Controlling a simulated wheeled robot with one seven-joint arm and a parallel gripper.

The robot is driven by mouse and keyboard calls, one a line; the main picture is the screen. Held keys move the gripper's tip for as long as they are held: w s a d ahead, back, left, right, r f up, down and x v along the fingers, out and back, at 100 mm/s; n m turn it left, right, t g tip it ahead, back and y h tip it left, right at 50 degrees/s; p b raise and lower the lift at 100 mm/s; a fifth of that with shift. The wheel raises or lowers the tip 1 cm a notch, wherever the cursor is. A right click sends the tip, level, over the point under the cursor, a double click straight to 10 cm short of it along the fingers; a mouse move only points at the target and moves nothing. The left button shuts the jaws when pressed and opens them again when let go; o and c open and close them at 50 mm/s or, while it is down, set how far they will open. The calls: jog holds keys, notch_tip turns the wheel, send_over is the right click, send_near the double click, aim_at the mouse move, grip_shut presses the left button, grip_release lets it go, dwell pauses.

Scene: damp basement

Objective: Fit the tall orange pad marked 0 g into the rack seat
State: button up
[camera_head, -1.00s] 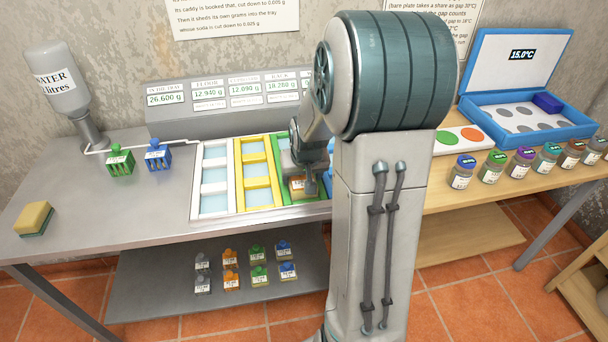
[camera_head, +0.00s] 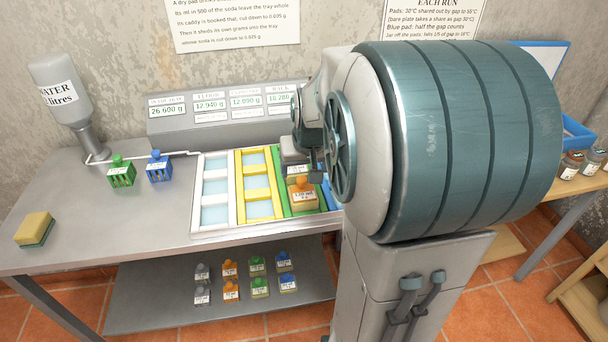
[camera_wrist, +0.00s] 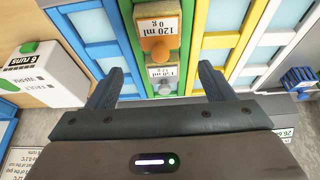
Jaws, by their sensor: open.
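The tall orange pad (camera_head: 302,194) has a white label and an orange knob. It stands in the front part of the green frame (camera_head: 283,190); I cannot tell if it is fully down.
White (camera_head: 197,190) and yellow (camera_head: 240,190) frames lie left of the green one, a blue one right. A green caddy (camera_head: 121,172), blue caddy (camera_head: 159,167) and sponge (camera_head: 35,229) stand left. Several small pads sit on the lower shelf (camera_head: 150,305).

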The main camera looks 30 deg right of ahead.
jog(key=s+a+n+g+y, duration=0.1)
jog(key=s+a+n, duration=0.2)
jog(key=s+a, duration=1)
jog(key=s, duration=0.3)
jog(key=shift+r, duration=0.3)
jog(key=shift+s, duration=0.1)
